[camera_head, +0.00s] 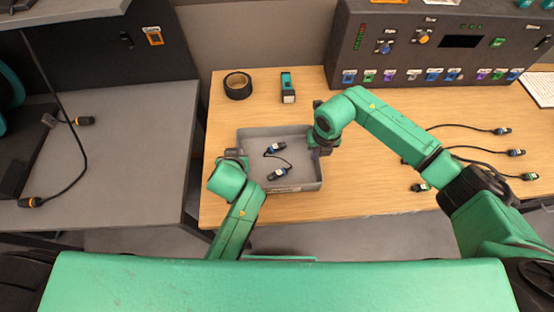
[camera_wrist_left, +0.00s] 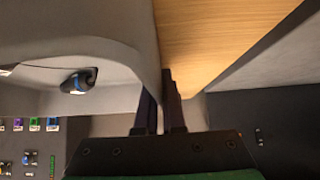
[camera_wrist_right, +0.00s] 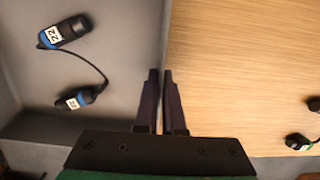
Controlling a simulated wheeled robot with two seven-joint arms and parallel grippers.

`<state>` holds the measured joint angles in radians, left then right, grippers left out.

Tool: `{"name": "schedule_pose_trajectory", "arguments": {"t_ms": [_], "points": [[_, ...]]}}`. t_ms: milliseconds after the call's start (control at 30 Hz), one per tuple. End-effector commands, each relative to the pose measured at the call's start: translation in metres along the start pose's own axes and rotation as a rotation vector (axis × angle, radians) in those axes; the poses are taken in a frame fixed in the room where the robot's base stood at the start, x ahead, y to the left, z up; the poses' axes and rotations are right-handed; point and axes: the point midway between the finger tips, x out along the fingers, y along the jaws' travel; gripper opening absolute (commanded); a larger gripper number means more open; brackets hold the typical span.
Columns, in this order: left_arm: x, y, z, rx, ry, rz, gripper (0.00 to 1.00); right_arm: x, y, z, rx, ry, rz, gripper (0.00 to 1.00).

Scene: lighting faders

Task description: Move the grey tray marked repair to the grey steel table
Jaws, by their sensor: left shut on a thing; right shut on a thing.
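The grey tray (camera_head: 306,187) is over the front left part of the wooden table (camera_head: 370,190), and I cannot tell whether it rests there or is slightly raised. A label on its front wall is too small to read. Inside lies a dark cable with two blue-banded plugs (camera_head: 276,173), marked 22 in the right wrist view (camera_wrist_right: 58,32). My left gripper (camera_head: 237,155) is shut on the tray's left wall (camera_wrist_left: 125,45). My right gripper (camera_head: 320,140) is shut on its right wall (camera_wrist_right: 163,45). The grey table (camera_head: 130,165) stands at the left.
Cables with plugs (camera_head: 515,153) lie at right. An orange-ended cable (camera_head: 80,121) lies on the grey table's left part; its right part is clear.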

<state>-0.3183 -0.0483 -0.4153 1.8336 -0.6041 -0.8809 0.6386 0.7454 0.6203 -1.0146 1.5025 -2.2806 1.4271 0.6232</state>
Motion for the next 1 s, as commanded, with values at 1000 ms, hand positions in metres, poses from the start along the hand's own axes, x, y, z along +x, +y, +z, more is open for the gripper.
{"name": "schedule_pose_trajectory", "arguments": {"t_ms": [1000], "points": [[-0.022,0.0,-0.022,0.0,0.001,-0.001,0.0,-0.031,0.0,0.004,0.001,-0.002,0.0,0.0]]}}
